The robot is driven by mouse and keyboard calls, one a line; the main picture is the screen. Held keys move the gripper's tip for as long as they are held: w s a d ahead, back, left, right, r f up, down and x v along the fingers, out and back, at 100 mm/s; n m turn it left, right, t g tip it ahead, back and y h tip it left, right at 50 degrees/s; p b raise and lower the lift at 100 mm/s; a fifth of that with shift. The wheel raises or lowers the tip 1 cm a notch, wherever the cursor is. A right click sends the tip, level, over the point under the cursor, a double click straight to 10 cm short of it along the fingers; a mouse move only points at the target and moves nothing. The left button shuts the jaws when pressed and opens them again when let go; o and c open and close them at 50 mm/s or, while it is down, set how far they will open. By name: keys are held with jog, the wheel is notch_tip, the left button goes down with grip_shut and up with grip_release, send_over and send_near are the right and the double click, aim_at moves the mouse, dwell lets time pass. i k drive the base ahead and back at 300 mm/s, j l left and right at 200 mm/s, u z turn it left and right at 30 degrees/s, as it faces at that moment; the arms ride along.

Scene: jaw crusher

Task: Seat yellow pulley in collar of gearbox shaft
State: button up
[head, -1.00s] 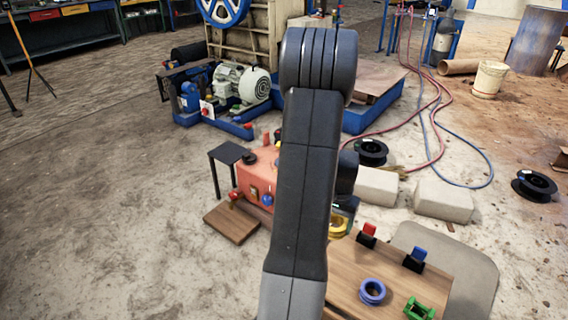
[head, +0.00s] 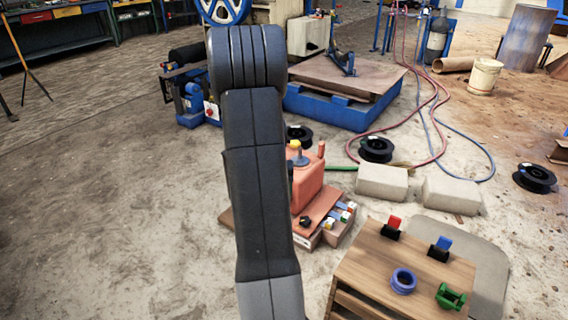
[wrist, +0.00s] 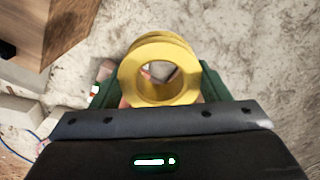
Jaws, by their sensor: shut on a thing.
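In the wrist view my gripper (wrist: 160,88) is shut on the yellow pulley (wrist: 132,90), a grooved ring with its open bore facing the camera. A dark green finger shows on each side of it. In the head view my arm hides the gripper and the pulley. The orange-red gearbox (head: 308,188) stands right of my arm, partly hidden by it. A blue part with a yellow top (head: 297,152) and an orange post (head: 321,149) rise from it. I cannot make out the shaft collar. The pulley shows no contact with the gearbox.
A wooden crate (head: 385,252) at the lower right carries a blue pulley (head: 403,281), a green spool (head: 450,296) and red and blue tabs in black holders. Pale blocks (head: 382,182), black reels (head: 376,149) and hoses lie behind. The floor at left is clear.

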aim_at(300, 159)
jog(key=i+j, duration=1)
jog(key=i+l, duration=0.15)
jog(key=i, duration=0.2)
jog(key=i+l, duration=0.15)
jog(key=i, duration=0.2)
